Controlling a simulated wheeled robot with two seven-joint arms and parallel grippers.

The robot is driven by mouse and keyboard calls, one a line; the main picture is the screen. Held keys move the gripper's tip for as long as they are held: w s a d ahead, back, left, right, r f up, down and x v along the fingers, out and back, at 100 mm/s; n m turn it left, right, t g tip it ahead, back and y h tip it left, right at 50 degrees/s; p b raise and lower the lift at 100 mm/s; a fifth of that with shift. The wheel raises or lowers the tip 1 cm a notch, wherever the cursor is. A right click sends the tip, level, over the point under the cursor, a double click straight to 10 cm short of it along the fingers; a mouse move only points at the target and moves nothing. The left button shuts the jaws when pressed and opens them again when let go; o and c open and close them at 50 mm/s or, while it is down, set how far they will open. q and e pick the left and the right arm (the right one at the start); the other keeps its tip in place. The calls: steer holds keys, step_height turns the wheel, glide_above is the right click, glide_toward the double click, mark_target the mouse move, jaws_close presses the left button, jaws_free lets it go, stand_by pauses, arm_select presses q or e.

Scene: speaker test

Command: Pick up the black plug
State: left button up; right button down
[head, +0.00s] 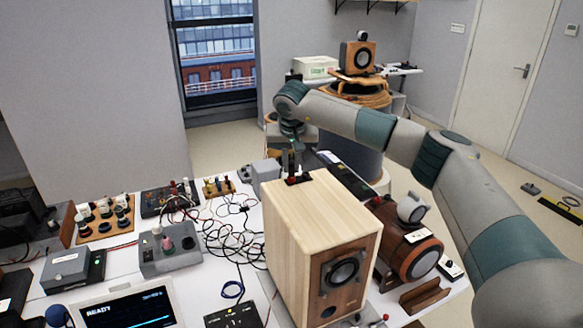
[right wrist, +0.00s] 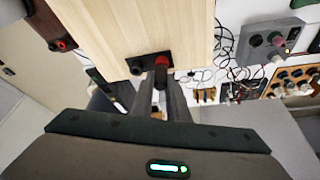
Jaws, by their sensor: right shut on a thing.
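The wooden speaker (head: 318,205) stands on the white table, and its top also fills the upper middle of the right wrist view (right wrist: 130,25). A dark terminal plate (right wrist: 150,62) on the speaker carries a black round terminal or plug (right wrist: 136,67) and a red one (right wrist: 162,64) beside it. My right gripper (head: 291,172) reaches down behind the speaker's top. In the wrist view its fingertips (right wrist: 164,84) are closed around the red piece, and the black one is outside them. I cannot tell whether the red piece is a plug or a fixed post. My left gripper is out of view.
A grey box with knobs (head: 170,250), a wooden terminal board (head: 104,217) and tangled black cables (head: 235,240) lie left of the speaker. A display reading READY (head: 128,305) is in front. A brown cylindrical device (head: 410,243) stands close on the right.

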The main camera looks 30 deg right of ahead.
mark_target(291, 163)
steer(key=shift+r+b, duration=0.5)
steer(key=shift+r, duration=0.2)
step_height(291, 163, up, 2)
steer(key=shift+r+b, duration=0.2)
steer(key=shift+b, duration=0.65)
steer(key=s+d+r+b, duration=0.4)
steer(key=s+d+r, duration=0.3)
steer(key=s, duration=0.1)
steer(key=shift+s+d+b, duration=0.35)
steer(key=shift+s, duration=0.05)
steer(key=shift+r+p, duration=1.95)
steer(key=shift+p, duration=0.1)
